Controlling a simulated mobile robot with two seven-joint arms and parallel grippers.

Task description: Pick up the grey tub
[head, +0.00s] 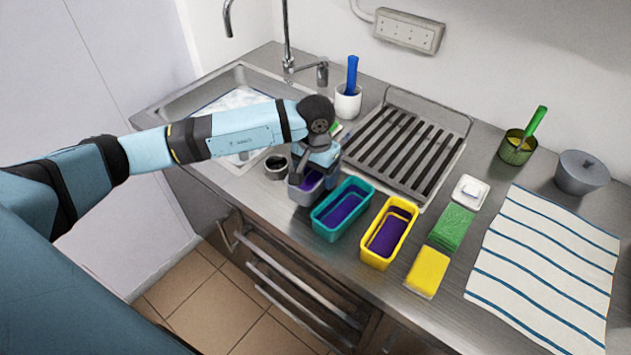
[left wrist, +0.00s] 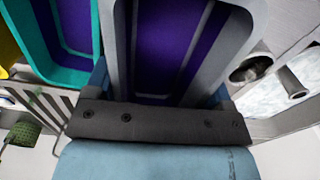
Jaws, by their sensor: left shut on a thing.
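The grey tub (head: 303,194) stands at the left end of a row of tubs near the counter's front edge, with purple contents inside. My left gripper (head: 314,168) is over it and shut on it. In the left wrist view the grey tub (left wrist: 112,50) fills the middle, with the gripper (left wrist: 158,95) at its near end. I cannot tell whether the tub touches the counter. My right gripper is not in view.
A teal tub (head: 328,232) is close beside the grey tub on the right, then a yellow tub (head: 373,259). A drying rack (head: 440,165) stands behind, and the sink (head: 262,78) is at the back left. A small dark-rimmed cup (head: 276,174) is left of the gripper.

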